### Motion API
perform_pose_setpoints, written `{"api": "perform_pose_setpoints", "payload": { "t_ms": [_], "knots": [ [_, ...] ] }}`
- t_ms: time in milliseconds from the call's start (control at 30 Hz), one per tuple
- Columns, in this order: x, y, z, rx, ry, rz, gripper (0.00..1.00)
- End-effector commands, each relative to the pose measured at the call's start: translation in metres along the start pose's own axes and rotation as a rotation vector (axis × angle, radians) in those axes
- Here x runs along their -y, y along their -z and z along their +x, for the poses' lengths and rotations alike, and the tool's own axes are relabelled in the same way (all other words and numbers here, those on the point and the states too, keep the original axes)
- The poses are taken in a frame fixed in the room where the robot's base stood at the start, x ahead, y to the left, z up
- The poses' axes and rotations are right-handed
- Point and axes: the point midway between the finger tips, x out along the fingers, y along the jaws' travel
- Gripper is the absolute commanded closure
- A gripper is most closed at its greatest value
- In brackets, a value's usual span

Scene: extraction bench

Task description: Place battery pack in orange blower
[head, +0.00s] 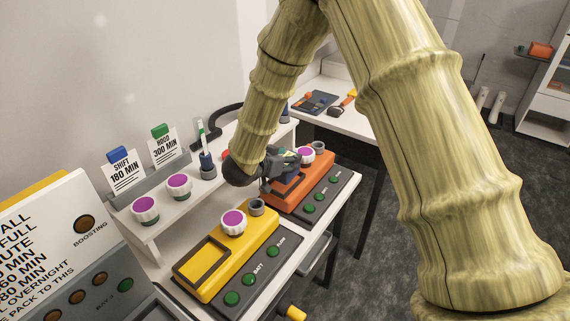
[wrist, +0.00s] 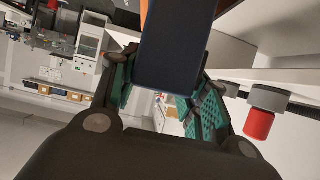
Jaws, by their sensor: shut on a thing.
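The orange blower (head: 322,173) sits on a dark base with green buttons, at the far end of the near bench in the head view. My gripper (head: 281,167) is over its left side, and the arm and gripper hide part of its top. In the wrist view a dark blue battery pack (wrist: 176,48) stands between the green-padded fingers of my gripper (wrist: 166,82), which is shut on it. The pack's far end runs out of the top of the wrist view. In the head view I cannot tell whether the pack touches the blower.
A yellow blower (head: 222,269) with an open rectangular recess sits in front of the orange one. Purple-topped knobs (head: 178,184) and sign cards (head: 163,147) line the raised shelf to the left. A second table (head: 350,119) with tools stands behind. Floor at right is clear.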

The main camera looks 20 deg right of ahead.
Motion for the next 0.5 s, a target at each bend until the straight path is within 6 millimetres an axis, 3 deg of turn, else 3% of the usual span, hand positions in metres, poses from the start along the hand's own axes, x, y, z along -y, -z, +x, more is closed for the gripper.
{"api": "perform_pose_setpoints", "payload": {
  "t_ms": [133,500],
  "knots": [
    [0.01,0.003,0.004,-0.001,0.001,0.001,0.98],
    [0.008,-0.027,0.018,-0.002,0.0,0.0,0.98]
  ]
}}
